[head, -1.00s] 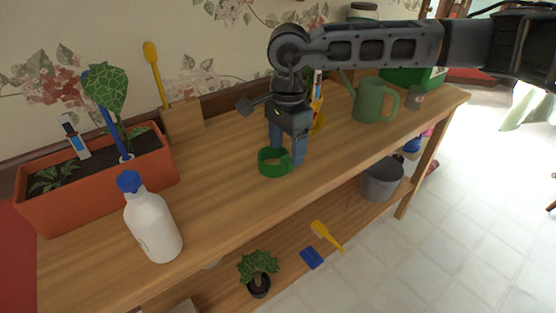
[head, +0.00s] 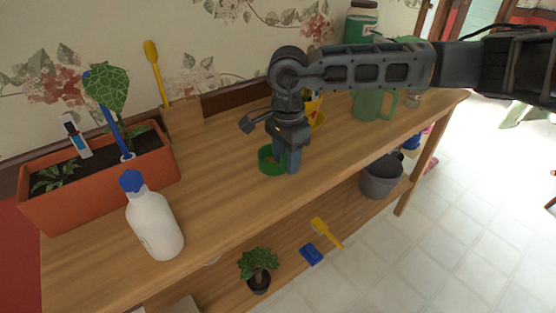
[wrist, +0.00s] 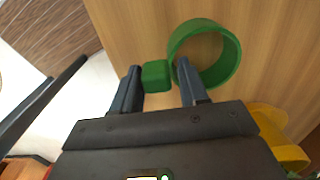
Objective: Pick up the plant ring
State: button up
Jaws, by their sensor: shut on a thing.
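The plant ring (head: 266,167) is a green open hoop with a small block on its side, lying on the wooden bench top. In the wrist view the ring (wrist: 232,62) shows its round opening at the upper right, with its block between my fingers. My gripper (head: 286,166) points down at the ring and is shut on its block side. In the head view the fingers hide the ring's right side.
A white bottle (head: 155,225) and a terracotta planter (head: 100,190) stand to the left. A green watering can (head: 368,105) and a yellow object (head: 318,118) are behind the arm. A wooden block (head: 183,122) holds a yellow tool. The bench's front edge is close.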

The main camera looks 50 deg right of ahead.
jog(key=shift+c, duration=1.3)
